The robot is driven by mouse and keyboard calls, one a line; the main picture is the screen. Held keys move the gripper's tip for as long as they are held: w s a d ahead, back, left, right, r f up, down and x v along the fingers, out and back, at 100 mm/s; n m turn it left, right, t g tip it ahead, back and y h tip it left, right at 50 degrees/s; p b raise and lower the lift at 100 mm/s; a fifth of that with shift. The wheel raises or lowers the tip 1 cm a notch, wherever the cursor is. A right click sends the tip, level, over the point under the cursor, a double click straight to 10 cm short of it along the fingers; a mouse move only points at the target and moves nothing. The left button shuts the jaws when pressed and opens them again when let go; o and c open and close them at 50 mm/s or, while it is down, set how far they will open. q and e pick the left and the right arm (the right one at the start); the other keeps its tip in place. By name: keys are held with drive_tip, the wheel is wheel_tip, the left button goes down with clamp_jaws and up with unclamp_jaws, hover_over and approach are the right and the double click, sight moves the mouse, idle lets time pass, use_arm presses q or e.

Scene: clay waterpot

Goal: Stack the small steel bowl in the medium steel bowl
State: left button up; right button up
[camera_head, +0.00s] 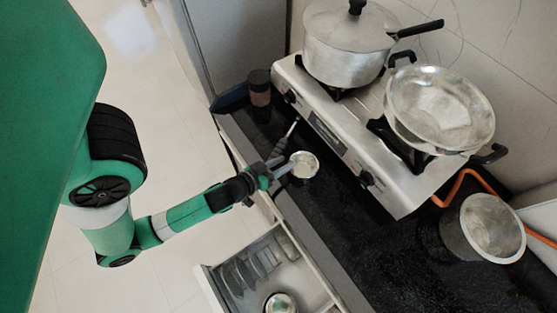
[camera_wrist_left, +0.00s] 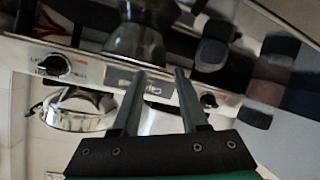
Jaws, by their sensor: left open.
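A small round steel bowl (camera_head: 305,167) sits on the black counter in front of the stove. My left gripper (camera_head: 287,165) is open at the bowl's left side in the head view, its fingertips close to the rim; I cannot tell whether they touch. In the left wrist view a shiny steel bowl (camera_wrist_left: 78,118) lies left of the open fingers (camera_wrist_left: 160,74), and nothing is clearly held. Another steel bowl (camera_head: 280,303) shows in the open drawer, cut by the lower picture edge. A larger, deep steel vessel (camera_head: 490,228) stands at the right. Which is the medium bowl is unclear. My right gripper is not in view.
The stove (camera_head: 330,125) carries a lidded pot (camera_head: 345,45) and a wide steel pan (camera_head: 440,110), with handles sticking out. A dark-lidded jar (camera_head: 260,92) stands on the counter's far left. The open drawer (camera_head: 215,286) juts out below. Black counter (camera_head: 400,270) is clear at lower right.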

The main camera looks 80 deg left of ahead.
use_arm(q)
drive_tip(key=v, duration=0.1)
drive_tip(key=b+v, duration=0.1)
drive_tip(key=v, duration=0.1)
drive_tip(key=b+v, duration=0.1)
drive_tip(key=shift+s+d+f, duration=0.2)
drive_tip(key=shift+s+d, duration=0.1)
drive_tip(key=shift+s, duration=0.05)
drive_tip(key=shift+s+d, duration=0.2)
drive_tip(key=shift+d, duration=0.15)
drive_tip(key=shift+s+d+r, duration=0.1)
drive_tip(key=shift+s+d, duration=0.05)
drive_tip(key=shift+s, duration=0.05)
drive_tip(key=shift+s+d+r+b, duration=0.1)
drive_tip(key=shift+s+r+b, duration=0.25)
drive_tip(key=shift+b, duration=0.2)
drive_tip(key=shift+s+r, duration=0.2)
drive_tip(key=shift+r, duration=0.2)
